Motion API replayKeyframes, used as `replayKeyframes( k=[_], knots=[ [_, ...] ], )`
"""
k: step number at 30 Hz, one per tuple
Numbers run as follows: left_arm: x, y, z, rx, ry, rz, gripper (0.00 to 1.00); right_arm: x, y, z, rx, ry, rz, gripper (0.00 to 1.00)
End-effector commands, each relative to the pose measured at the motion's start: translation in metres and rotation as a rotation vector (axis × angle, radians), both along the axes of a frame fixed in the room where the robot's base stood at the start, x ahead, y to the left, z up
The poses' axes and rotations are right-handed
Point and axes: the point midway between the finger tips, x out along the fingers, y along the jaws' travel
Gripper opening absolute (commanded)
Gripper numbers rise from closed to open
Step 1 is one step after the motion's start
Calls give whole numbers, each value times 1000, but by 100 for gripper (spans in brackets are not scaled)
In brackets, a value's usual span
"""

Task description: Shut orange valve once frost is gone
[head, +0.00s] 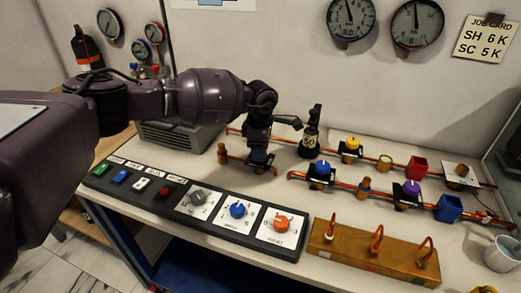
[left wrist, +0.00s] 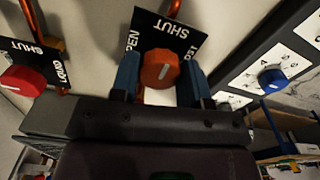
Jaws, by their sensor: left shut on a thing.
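The orange valve (left wrist: 158,68) is a round knob with a white pointer line, on a black plate (left wrist: 178,30) lettered SHUT, with partly hidden words at its sides. In the left wrist view my left gripper's two blue fingers stand on either side of the knob, shut on it. In the head view my left gripper (head: 258,148) reaches down to the copper pipe at the back left of the bench and hides the orange valve. A white patch (left wrist: 160,97) shows below the knob; I cannot tell whether it is frost. My right gripper is not in view.
A red valve (left wrist: 22,78) marked LIQUID sits beside it. Blue, yellow and purple valves lie further right. A control panel (head: 140,190) with another orange knob (head: 282,225) lies in front. Two gauges (head: 417,24) hang on the wall.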

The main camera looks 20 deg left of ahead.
Motion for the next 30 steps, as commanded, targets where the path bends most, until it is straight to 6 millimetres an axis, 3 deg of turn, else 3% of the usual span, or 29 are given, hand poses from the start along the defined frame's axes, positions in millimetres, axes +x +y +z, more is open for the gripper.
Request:
replayKeyframes(
  k=[18, 19, 23, 30],
  knots=[
    [1, -1, 3, -2, -5, -38, 18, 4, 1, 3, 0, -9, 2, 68],
    [1, -1, 3, -2, -5, -38, 47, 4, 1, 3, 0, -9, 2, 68],
    [1, 0, 2, -1, -4, -38, 66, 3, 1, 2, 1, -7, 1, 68],
    [0, 0, 1, -1, -2, -37, 68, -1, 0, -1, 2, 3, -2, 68]
  ],
)
